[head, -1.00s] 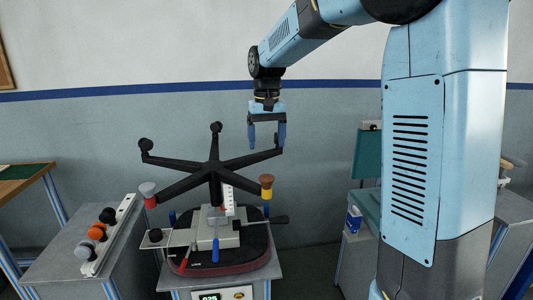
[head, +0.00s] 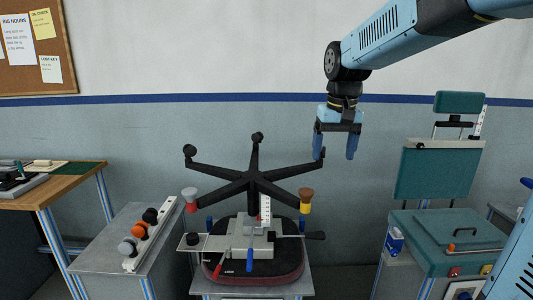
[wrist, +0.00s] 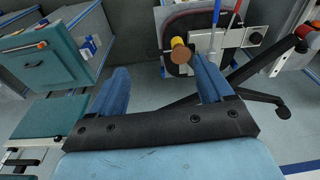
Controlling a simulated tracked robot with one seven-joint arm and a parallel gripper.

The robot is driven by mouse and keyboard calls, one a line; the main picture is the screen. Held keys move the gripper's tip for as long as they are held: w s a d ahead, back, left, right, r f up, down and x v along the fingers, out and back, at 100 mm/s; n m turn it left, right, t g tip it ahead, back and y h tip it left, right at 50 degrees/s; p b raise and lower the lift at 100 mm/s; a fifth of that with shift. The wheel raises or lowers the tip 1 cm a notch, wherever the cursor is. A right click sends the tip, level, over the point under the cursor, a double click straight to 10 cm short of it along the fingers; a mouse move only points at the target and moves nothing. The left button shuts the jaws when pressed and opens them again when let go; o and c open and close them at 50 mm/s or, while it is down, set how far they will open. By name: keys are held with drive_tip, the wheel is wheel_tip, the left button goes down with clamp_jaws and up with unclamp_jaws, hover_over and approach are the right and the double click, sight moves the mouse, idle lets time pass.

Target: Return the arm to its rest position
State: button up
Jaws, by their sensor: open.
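My gripper (head: 335,145) is open and empty, with its blue fingers pointing down. In the head view it hangs in the air at the right end of the upturned black chair base (head: 253,181). In the wrist view my gripper (wrist: 160,95) has its two fingers wide apart with nothing between them. One arm of the chair base (wrist: 262,95) passes behind the right finger there. A caster with a brown and yellow cap (head: 306,199) is below and left of my gripper; this cap (wrist: 181,50) also shows near the right finger in the wrist view.
The chair seat (head: 275,270) lies on a grey stand. A grey bench with several casters (head: 140,232) stands at left. A teal chair-like rig (head: 440,175) and a teal box (head: 455,243) stand at right. The air above the chair base is clear.

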drive_tip(key=s+d+f+t, duration=0.2)
drive_tip(key=s+d, duration=0.1)
drive_tip(key=s, duration=0.7)
drive_tip(key=s+d+f+t, duration=0.1)
drive_tip(key=s+d+t, duration=0.1)
drive_tip(key=s, duration=0.8)
drive_tip(key=shift+d+f+m, duration=0.3)
drive_tip(key=shift+d+f, duration=0.05)
drive_tip(key=shift+d, duration=0.25)
drive_tip(key=shift+c, duration=0.2)
idle(0.7)
